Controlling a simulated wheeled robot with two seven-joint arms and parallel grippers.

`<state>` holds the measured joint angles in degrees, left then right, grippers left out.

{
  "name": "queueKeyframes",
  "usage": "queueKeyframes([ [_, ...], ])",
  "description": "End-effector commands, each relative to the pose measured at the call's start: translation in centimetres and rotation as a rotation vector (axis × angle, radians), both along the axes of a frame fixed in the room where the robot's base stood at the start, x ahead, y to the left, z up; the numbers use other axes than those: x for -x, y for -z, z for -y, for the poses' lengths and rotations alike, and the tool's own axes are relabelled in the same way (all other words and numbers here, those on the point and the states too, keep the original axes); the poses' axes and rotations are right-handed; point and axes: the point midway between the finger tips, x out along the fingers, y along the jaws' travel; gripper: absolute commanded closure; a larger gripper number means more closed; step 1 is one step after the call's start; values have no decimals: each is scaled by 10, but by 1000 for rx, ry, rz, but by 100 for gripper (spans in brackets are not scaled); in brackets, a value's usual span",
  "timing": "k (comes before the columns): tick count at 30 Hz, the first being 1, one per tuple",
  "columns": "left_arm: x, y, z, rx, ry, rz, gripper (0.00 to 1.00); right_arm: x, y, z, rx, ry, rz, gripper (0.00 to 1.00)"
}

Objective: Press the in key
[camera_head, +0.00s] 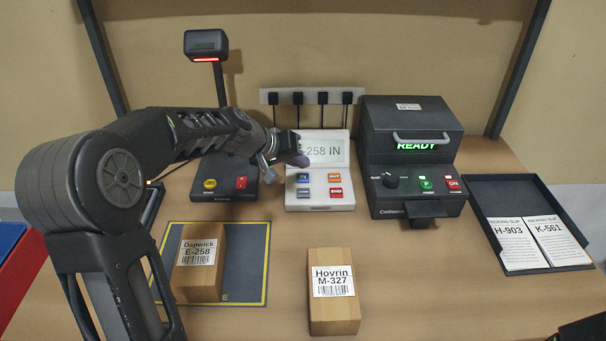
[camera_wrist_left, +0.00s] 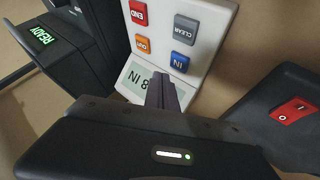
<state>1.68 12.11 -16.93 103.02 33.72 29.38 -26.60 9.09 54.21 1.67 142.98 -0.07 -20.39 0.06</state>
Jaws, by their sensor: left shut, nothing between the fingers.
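The blue IN key (camera_head: 303,177) is at the upper left of the white keypad (camera_head: 320,204). It also shows in the left wrist view (camera_wrist_left: 180,62), with orange OUT, grey CLEAR and red END keys around it. My left gripper (camera_head: 303,160) is shut and empty, just above the key in the head view. In the left wrist view its fingertips (camera_wrist_left: 161,78) are close to the key; I cannot tell whether they touch it. The keypad's display (camera_head: 328,152) reads "258 IN", its left end hidden by the gripper.
A scanner (camera_head: 206,45) on a post stands behind my left arm. A box labelled Dapwick E-258 (camera_head: 199,265) lies on a mat; a Hovrin M-327 box (camera_head: 333,300) lies in front. A machine showing READY (camera_head: 412,150) and a tray with slips (camera_head: 530,262) are right.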

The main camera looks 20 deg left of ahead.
Motion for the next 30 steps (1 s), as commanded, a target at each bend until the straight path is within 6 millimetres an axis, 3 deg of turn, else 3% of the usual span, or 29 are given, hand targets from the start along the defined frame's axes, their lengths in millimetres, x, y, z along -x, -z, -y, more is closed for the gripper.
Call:
queueKeyframes([
  [1, 0, -11, 0, 0, 1, 2, 100, 0, -9, 0, 0, 0, 0, 64],
  [10, 0, -36, 0, -1, 1, 0, 100, 0, -27, 0, 0, 0, 0, 64],
  [30, 0, -37, 0, -1, 1, 0, 100, 0, -27, 0, 0, 0, 0, 64],
])
